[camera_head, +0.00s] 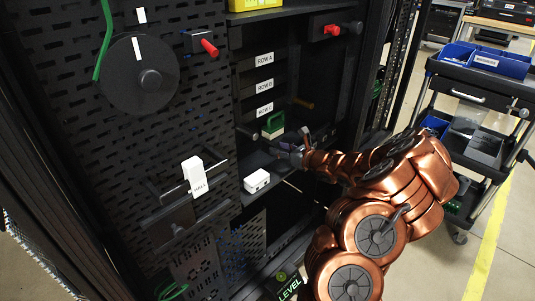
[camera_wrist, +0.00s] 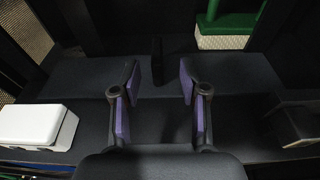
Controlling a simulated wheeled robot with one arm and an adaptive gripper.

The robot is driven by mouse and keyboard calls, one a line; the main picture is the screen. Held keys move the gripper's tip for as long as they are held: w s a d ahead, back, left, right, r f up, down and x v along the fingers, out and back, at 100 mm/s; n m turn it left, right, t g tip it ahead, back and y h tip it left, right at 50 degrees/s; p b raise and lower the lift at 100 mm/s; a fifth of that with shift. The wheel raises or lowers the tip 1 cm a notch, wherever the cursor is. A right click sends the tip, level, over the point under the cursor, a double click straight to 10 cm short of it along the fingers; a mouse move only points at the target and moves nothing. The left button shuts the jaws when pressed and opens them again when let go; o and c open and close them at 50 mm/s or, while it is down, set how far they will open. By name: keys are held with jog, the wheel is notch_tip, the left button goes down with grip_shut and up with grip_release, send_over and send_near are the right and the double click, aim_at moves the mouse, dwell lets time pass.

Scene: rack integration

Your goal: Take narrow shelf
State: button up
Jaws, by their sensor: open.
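A dark shelf board (camera_head: 257,160) lies inside the black rack, below the row labels. It fills the middle of the wrist view (camera_wrist: 85,82), with a small black upright piece (camera_wrist: 157,62) near its far side. Which board is the narrow shelf, I cannot tell for sure. My gripper (camera_head: 288,146) reaches into the rack from the right, over this board. In the wrist view my gripper (camera_wrist: 159,82) is open, its purple-padded fingers apart on either side of the upright piece. Nothing is held, and I cannot tell whether the fingers touch the board.
A white box (camera_head: 257,181) sits left of my gripper, and a green-handled block (camera_head: 273,125) stands behind it. Labelled rows (camera_head: 264,86) are above. A perforated panel (camera_head: 120,120) borders the left. A cart with blue bins (camera_head: 495,62) stands at right.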

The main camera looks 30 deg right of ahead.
aim_at(270, 145)
jog(key=b+x, duration=0.1)
jog(key=x, duration=0.4)
jog(key=shift+s+a, duration=0.1)
jog(key=shift+a, duration=0.1)
grip_shut()
dwell(0.4)
